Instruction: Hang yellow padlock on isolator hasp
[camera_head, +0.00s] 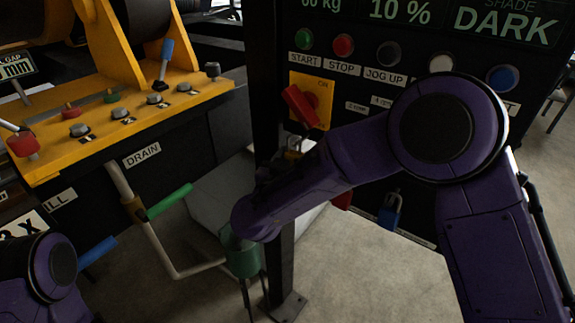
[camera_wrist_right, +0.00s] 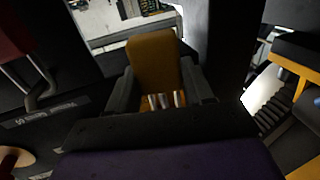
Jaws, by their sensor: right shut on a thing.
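The yellow padlock (camera_wrist_right: 152,60) shows in the right wrist view as an orange-yellow block between the two dark fingers of my right gripper (camera_wrist_right: 157,92). The gripper is shut on it. Short metal cylinders show at its near end. In the head view my right gripper (camera_head: 272,172) is mostly hidden behind my purple wrist, just below the isolator. The isolator (camera_head: 322,88) is a yellow plate with a red handle (camera_head: 299,105) on the dark panel. A small pale metal part shows below it; I cannot tell whether it is the hasp or part of the padlock. My left gripper is out of view.
A blue padlock (camera_head: 390,211) hangs low on the panel, with a red thing (camera_head: 342,200) partly hidden beside it. Push buttons (camera_head: 343,45) line the panel above. A yellow machine deck (camera_head: 130,110) and a green-handled drain valve (camera_head: 169,201) stand at left.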

